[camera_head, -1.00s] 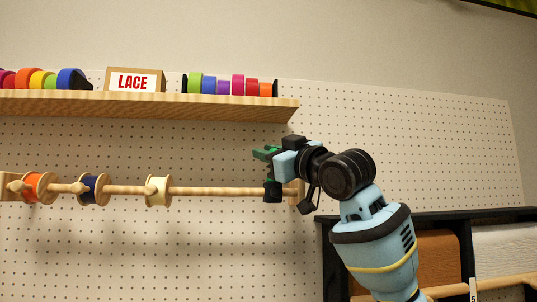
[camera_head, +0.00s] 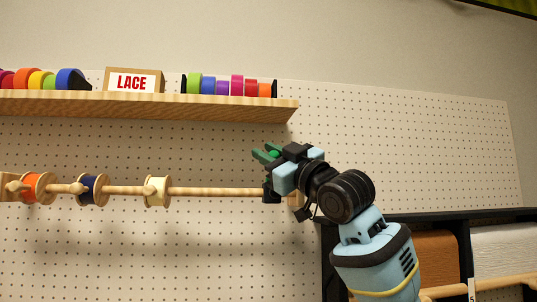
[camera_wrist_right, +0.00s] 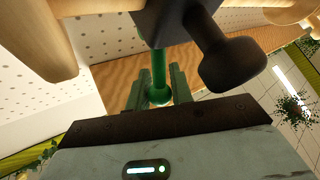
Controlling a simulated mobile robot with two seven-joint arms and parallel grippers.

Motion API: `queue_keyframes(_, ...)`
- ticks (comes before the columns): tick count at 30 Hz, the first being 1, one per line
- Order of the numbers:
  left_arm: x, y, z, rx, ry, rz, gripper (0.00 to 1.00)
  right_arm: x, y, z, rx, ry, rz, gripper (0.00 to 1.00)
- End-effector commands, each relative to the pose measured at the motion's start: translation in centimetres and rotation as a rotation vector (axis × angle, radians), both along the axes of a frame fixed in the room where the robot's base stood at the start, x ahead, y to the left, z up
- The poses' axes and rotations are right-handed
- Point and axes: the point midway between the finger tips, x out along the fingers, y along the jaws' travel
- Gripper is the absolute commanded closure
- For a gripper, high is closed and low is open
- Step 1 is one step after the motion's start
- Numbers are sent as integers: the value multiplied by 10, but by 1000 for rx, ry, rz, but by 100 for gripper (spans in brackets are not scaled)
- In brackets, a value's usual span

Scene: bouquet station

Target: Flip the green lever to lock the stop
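The green lever (camera_wrist_right: 159,68) hangs from a dark stop block (camera_wrist_right: 178,22) in the right wrist view. Its rounded green end lies between the two green fingers of my right gripper (camera_wrist_right: 158,92). The fingers are close on both sides of the lever, but I cannot tell whether they press on it. In the head view my right gripper (camera_head: 265,154) is at the right end of the wooden rod (camera_head: 225,191), with a bright green bit of the lever (camera_head: 275,153) showing by the fingers. The dark stop (camera_head: 269,191) is partly hidden by the gripper. My left gripper is not in view.
Orange (camera_head: 36,188), navy (camera_head: 92,190) and cream (camera_head: 157,191) spools sit on the rod to the left. A wooden shelf (camera_head: 200,105) with ribbon rolls and a LACE sign (camera_head: 133,82) is above. A dark rack (camera_head: 440,216) stands at lower right.

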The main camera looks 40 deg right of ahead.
Motion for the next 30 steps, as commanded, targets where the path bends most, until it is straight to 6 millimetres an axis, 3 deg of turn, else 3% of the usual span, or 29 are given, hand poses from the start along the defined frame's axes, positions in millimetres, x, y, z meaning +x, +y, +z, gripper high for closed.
queue_keyframes(5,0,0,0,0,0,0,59,0,0,0,0,0,1,57)
queue_keyframes(16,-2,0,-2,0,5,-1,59,-5,-1,-4,-1,1,0,57)
queue_keyframes(30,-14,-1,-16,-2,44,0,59,-57,-10,-35,-1,5,-1,57)
